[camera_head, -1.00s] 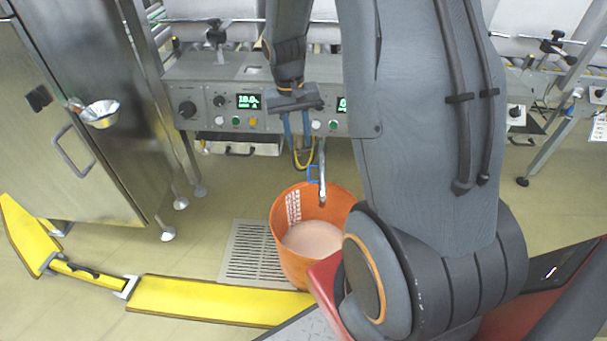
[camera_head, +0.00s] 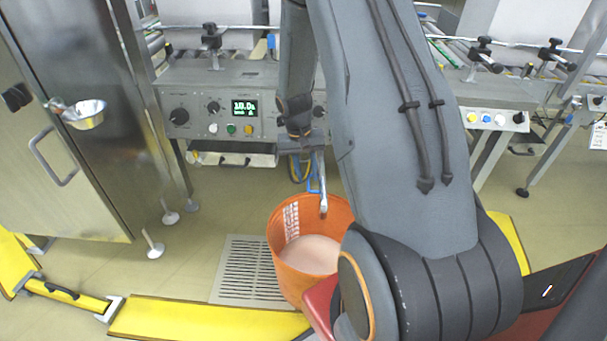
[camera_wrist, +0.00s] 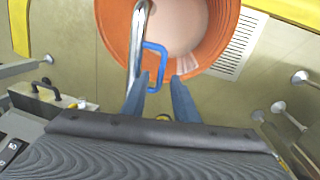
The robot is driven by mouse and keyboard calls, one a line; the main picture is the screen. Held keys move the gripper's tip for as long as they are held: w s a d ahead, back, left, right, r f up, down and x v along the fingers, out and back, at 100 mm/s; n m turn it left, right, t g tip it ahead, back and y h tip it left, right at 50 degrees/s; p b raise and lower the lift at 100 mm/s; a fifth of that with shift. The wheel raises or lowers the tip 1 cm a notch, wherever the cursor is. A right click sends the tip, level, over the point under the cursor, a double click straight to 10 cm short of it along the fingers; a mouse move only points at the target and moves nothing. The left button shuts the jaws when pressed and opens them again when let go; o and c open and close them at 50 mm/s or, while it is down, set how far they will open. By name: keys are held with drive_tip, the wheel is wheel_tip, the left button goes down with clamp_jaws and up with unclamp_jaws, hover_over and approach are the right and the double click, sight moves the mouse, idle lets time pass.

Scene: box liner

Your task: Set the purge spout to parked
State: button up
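The purge spout (camera_head: 323,188) is a shiny metal tube that points down over the orange bucket (camera_head: 283,250). In the wrist view the spout (camera_wrist: 138,35) runs at the left, with a blue U-shaped handle (camera_wrist: 165,60) on its right side. My gripper (camera_wrist: 160,77) is open, its two blue fingers spread. In the picture the handle's outer bar lies between the fingertips; I cannot tell whether they are at its depth. In the head view my gripper is just above the handle, and my wrist and arm hide the spout's upper end.
The bucket holds pinkish material and stands by a floor grate (camera_head: 250,270). A control panel (camera_head: 215,110) with knobs and a green display is behind. A steel cabinet (camera_head: 85,150) with a metal cup stands left. Yellow low barriers (camera_head: 200,318) cross the front floor.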

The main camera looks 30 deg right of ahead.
drive_tip(key=shift+f, duration=0.2)
drive_tip(key=shift+c, duration=0.4)
clamp_jaws()
idle(1.0)
